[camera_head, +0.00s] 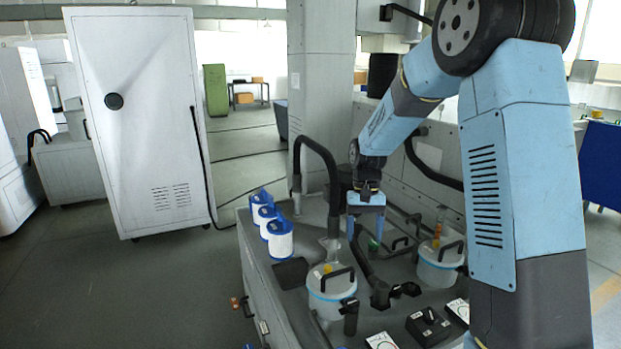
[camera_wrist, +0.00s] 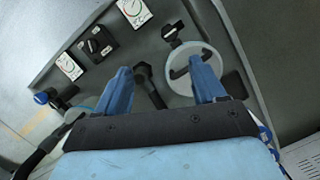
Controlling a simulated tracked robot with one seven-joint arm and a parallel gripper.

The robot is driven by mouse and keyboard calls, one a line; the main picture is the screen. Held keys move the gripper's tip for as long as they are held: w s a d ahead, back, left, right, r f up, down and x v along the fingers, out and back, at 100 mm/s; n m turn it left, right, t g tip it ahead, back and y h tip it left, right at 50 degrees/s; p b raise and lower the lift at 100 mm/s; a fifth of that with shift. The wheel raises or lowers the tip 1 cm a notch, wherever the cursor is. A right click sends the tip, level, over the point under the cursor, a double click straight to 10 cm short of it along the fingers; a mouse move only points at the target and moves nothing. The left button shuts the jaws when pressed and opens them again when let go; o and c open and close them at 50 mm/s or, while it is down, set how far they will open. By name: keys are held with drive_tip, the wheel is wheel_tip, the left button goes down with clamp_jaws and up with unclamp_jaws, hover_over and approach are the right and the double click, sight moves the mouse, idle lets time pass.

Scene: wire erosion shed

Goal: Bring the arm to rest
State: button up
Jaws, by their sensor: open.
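My gripper (camera_head: 367,221) hangs from the blue arm over the grey machine top, fingers pointing down. In the wrist view its two blue fingers (camera_wrist: 163,88) stand wide apart with nothing held between them. A white canister (camera_head: 331,305) with a black handle stands below and nearer the camera; it also shows behind the right finger in the wrist view (camera_wrist: 183,84). A second white canister (camera_head: 436,272) stands to the right of the gripper. Whether the fingertips touch anything below cannot be told.
Several blue-and-white spools (camera_head: 280,243) stand in a row at the machine top's left edge. A black curved pipe (camera_head: 322,160) rises beside the gripper. A black switch box (camera_head: 428,325) and white dial gauges (camera_head: 381,341) lie near the front. Open floor (camera_head: 110,285) is at left.

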drive_tip(key=s+d+r+t, duration=0.2)
drive_tip(key=s+r, duration=0.5)
drive_tip(key=s+d+r+t, duration=0.2)
drive_tip(key=s+d+r, duration=0.1)
drive_tip(key=s+r, duration=0.45)
drive_tip(key=s+d+r+t, duration=0.1)
drive_tip(key=s+r+t, duration=0.1)
drive_tip(key=s, duration=0.5)
drive_tip(key=s+d+r+t, duration=0.1)
drive_tip(key=s+r+t, duration=0.1)
drive_tip(key=s, duration=0.4)
drive_tip(key=shift+s+d+n, duration=0.3)
drive_tip(key=shift+s, duration=0.05)
